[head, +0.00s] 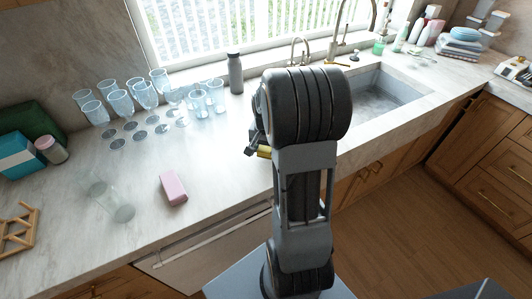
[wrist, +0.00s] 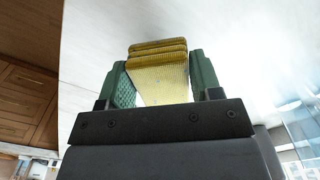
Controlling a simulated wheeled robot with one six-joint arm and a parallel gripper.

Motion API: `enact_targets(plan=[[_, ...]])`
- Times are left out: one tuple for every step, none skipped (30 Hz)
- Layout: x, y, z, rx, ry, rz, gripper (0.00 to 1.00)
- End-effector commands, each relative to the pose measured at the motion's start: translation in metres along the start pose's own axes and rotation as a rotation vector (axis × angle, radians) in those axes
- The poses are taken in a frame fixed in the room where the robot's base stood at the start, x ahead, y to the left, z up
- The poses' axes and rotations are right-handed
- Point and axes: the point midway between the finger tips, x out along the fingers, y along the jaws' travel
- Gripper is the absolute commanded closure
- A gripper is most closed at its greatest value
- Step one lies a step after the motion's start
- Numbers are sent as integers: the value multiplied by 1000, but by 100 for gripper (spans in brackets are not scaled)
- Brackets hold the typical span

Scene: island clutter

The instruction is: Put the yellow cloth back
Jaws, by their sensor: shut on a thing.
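The yellow cloth (wrist: 160,75) is folded in layers and held between the two green-padded fingers of my gripper (wrist: 163,80) in the wrist view. My gripper is shut on it. In the head view only a small piece of the yellow cloth (head: 265,152) shows, just left of my arm, above the counter. My arm hides most of the gripper (head: 254,146) there. Whether the cloth touches the counter cannot be told.
A pink block (head: 173,187) lies on the marble counter (head: 215,160). Several glasses (head: 145,95) and a grey bottle (head: 235,73) stand behind. The sink (head: 375,95) is to the right. Counter around the pink block is clear.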

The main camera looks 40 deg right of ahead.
Motion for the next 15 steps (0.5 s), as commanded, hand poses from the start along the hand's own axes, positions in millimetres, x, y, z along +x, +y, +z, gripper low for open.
enact_targets(plan=[[6, -1, -4, 1, -3, 1, 76], [10, -1, -2, 0, -5, 2, 76], [16, 0, -2, 0, -4, 2, 76], [20, 0, -2, 0, -4, 2, 76], [23, 0, -2, 0, -4, 2, 76], [27, -1, -2, 0, -2, 1, 76], [29, -1, -2, 0, -2, 1, 76], [31, -1, -2, 0, -2, 1, 76], [32, -1, -2, 0, -1, 0, 76], [33, -1, -2, 0, 0, 0, 76], [34, -1, -2, 0, 0, 0, 76], [34, -1, -2, 0, 0, 0, 76], [34, -1, -2, 0, 0, 0, 76], [33, -1, -2, 0, 0, 0, 76], [33, -1, -2, 0, 0, 0, 76]])
